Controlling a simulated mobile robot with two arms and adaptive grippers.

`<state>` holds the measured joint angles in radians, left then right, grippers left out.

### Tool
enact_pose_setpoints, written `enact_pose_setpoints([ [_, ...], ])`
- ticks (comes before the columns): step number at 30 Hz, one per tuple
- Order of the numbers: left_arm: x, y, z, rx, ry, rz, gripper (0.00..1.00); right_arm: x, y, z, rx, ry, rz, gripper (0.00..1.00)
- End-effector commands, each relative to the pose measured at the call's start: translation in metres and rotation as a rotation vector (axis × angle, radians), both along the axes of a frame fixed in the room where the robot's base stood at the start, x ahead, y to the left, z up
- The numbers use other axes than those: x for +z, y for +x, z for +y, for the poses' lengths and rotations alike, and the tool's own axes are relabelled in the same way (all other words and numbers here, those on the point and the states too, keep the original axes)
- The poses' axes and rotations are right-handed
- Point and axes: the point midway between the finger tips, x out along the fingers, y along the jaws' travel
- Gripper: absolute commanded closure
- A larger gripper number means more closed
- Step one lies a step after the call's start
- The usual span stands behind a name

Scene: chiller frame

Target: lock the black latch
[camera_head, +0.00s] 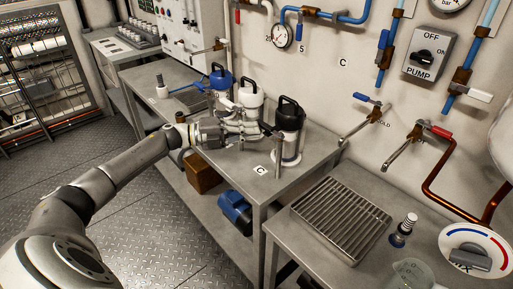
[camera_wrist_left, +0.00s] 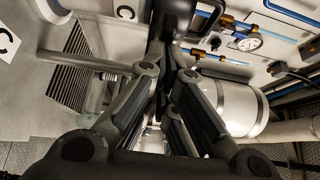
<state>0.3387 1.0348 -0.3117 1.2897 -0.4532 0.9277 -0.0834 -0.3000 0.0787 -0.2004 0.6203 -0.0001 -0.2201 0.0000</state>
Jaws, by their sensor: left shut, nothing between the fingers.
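Three canisters stand in a row on the steel bench: one with a blue top (camera_head: 220,77), one with a white top (camera_head: 250,93) and one with a black top (camera_head: 290,115). A dark lever-like part, perhaps the black latch (camera_head: 268,128), shows just left of the black-topped canister; its locked state cannot be told. My left gripper (camera_head: 240,131) is shut and empty, in front of the white-topped canister and left of the black one. In the left wrist view its fingers converge below a black part (camera_wrist_left: 176,14). Contact is unclear. My right gripper is out of view.
A vertical post (camera_head: 278,158) rises near the bench's front edge. Taps (camera_head: 365,122) and pipes stick out from the wall at the right. Open floor lies at the left.

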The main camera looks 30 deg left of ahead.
Motion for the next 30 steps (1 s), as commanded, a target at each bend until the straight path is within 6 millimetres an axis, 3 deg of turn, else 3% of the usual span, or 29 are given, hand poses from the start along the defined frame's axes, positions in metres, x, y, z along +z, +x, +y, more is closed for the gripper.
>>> enact_pose_setpoints([
  [30,0.0064,0.0031,0.0031,0.014,-0.002,-0.013,1.0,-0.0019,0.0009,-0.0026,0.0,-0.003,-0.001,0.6],
])
